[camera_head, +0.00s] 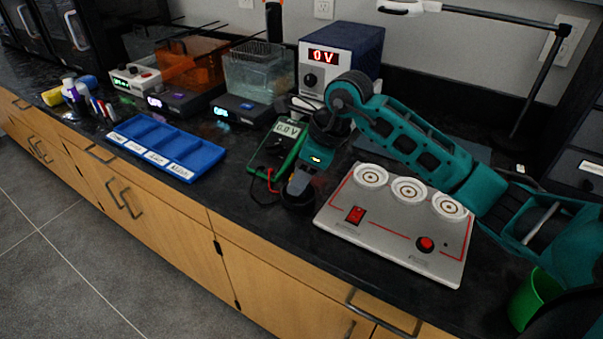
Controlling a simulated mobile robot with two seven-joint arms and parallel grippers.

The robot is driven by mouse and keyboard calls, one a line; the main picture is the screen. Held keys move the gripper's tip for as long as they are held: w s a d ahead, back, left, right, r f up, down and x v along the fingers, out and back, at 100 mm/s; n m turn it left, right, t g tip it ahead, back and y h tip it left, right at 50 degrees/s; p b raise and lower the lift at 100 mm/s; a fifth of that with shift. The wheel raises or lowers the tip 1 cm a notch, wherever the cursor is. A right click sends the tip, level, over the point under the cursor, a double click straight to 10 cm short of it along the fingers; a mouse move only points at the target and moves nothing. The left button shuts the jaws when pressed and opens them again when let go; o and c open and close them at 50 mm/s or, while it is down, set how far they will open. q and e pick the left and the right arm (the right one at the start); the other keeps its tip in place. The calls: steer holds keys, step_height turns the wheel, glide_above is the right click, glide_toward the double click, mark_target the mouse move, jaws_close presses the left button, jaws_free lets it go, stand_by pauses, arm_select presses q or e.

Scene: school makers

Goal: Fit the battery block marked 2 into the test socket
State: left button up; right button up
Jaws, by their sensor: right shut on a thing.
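My right gripper (299,187) reaches down over the dark counter, left of the grey test panel. It is shut on a dark block (297,199), mostly hidden by the fingers; no number on it can be read. The test panel (391,232) has three round white sockets along its back edge: left (370,176), middle (409,190) and right (450,206). The held block is apart from these sockets. I cannot tell which one is the test socket. My left gripper is out of view.
A green multimeter (289,129) with leads lies just behind the gripper. A blue compartment tray (165,146) sits to the left. A blue power supply (349,50) stands behind. A green cup (528,299) is at the lower right. Counter between tray and panel is partly clear.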

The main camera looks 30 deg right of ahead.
steer(key=shift+f+b, duration=0.4)
steer(key=shift+f, duration=0.15)
steer(key=o, duration=0.8)
